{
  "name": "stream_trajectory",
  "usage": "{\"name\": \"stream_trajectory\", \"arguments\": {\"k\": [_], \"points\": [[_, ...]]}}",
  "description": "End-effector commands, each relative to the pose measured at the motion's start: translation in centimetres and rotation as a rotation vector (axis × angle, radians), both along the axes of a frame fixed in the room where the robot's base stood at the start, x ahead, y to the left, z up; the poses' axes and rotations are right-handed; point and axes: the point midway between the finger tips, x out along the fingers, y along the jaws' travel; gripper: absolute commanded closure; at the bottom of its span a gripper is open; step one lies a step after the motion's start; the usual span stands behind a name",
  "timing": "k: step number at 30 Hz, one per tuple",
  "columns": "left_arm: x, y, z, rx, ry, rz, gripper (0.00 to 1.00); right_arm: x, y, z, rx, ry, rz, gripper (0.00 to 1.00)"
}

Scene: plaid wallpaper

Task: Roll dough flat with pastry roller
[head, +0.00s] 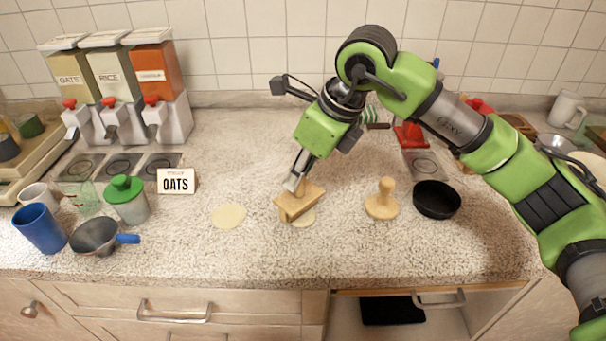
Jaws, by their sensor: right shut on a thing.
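My right gripper (295,184) reaches down over the middle of the counter. It is shut on a light wooden pastry roller (300,203), a block-shaped tool, which it holds tilted. A flat pale round of dough (304,219) lies under the roller and is partly hidden by it. I cannot tell whether the roller touches it. A second flat pale round of dough (229,216) lies to the left, in the open. My left gripper is not in view.
A wooden stamp-like tool (382,200) and a black round pan (437,199) stand to the right. The counter's front strip is clear.

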Motion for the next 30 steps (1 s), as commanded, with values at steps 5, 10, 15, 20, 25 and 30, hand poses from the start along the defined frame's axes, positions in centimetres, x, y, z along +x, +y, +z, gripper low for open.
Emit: {"name": "stream_trajectory", "arguments": {"k": [5,10,15,20,25,30], "points": [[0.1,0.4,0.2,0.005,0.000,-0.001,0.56,0.7,0.9,-0.2,-0.005,0.008,0.001,1.00],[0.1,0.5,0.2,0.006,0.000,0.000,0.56,1.1,1.2,-0.2,-0.005,0.007,0.000,1.00],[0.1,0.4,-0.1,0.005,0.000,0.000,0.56,0.7,0.8,-0.3,-0.005,0.006,0.001,1.00],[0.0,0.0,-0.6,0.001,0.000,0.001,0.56,0.0,0.0,-0.2,-0.004,0.005,0.001,1.00],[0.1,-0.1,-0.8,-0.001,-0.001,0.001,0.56,-0.6,-0.5,0.0,-0.004,0.005,0.001,1.00],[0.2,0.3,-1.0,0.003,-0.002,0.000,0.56,-0.8,-0.8,0.0,-0.003,0.003,-0.001,1.00]]}}
